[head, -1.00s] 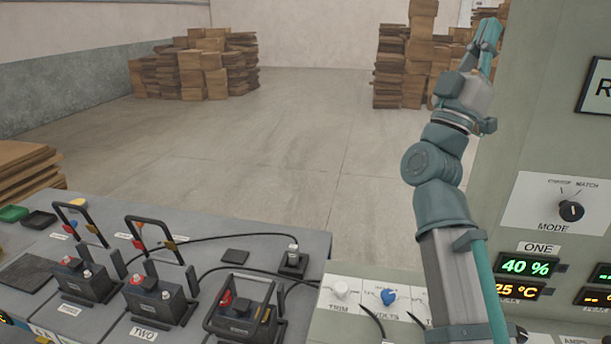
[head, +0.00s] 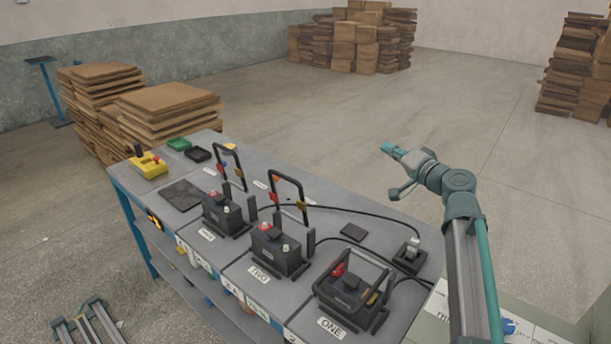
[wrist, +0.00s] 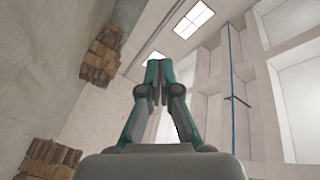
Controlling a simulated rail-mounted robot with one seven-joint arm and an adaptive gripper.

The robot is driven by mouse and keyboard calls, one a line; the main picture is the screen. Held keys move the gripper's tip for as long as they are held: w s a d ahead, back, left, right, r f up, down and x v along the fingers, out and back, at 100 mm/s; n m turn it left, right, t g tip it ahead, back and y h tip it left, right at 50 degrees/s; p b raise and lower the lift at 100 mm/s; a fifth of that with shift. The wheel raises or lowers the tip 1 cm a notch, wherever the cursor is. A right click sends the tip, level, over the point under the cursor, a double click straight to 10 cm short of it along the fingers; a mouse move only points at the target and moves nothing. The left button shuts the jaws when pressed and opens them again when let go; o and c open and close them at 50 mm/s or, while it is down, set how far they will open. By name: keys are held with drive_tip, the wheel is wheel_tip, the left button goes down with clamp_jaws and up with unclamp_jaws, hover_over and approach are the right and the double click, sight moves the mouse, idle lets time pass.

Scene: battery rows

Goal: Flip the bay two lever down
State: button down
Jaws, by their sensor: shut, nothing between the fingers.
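The bay two lever (head: 301,196) is a black looped handle with red and yellow tabs, standing upright behind the bay two battery (head: 277,262). The label TWO (head: 259,273) is on the bench in front of it. My gripper (head: 388,149) is shut and empty, held out beyond the bench's far side, right of the lever and apart from it.
The bay one lever (head: 352,258) lies down around its battery. The bay three lever (head: 238,165) stands upright. Cables, a dark connector block (head: 408,258) and a flat black pad (head: 353,232) lie behind the batteries. A yellow box (head: 148,166) sits at the far left end.

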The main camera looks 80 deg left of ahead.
drive_tip(key=s+f+g+h, duration=0.6)
drive_tip(key=s+g, duration=0.3)
drive_tip(key=s, duration=0.4)
drive_tip(key=shift+f, duration=0.6)
drive_tip(key=shift+s, duration=0.1)
drive_tip(key=s+a+p, duration=0.3)
drive_tip(key=s+p, duration=0.1)
drive_tip(key=s, duration=0.6)
drive_tip(key=shift+s+a, duration=0.35)
drive_tip(key=shift+s, duration=0.05)
drive_tip(key=shift+r, duration=0.1)
